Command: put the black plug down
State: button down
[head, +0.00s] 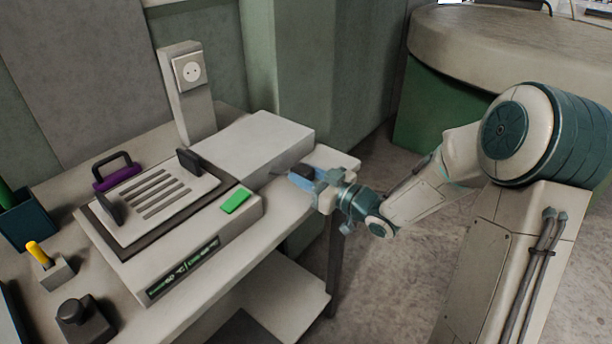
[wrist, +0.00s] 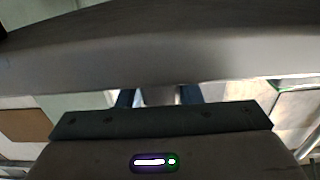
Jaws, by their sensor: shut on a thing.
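The black plug (head: 301,171) shows as a small dark shape between the blue fingers of my gripper (head: 302,178) in the head view. My gripper is shut on it at the right end of the work table, just right of the pale machine's rear block. The fingers hide part of the plug, and I cannot tell whether it touches the table. In the wrist view the blue fingers of my gripper (wrist: 160,97) show only in part, with a greyish shape between them. A broad grey band hides the rest.
The pale machine (head: 205,258) with a slotted plate, dark handles and a green button (head: 235,201) fills the table's middle. A wall socket (head: 191,70) sits on a post behind it. A yellow-handled tool (head: 37,252) and a dark knobbed block (head: 84,318) stand left.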

jog(key=shift+f+b, duration=0.45)
jog(key=shift+f, duration=0.15)
jog(key=c, duration=1)
grip_release()
jog(key=shift+r, duration=0.1)
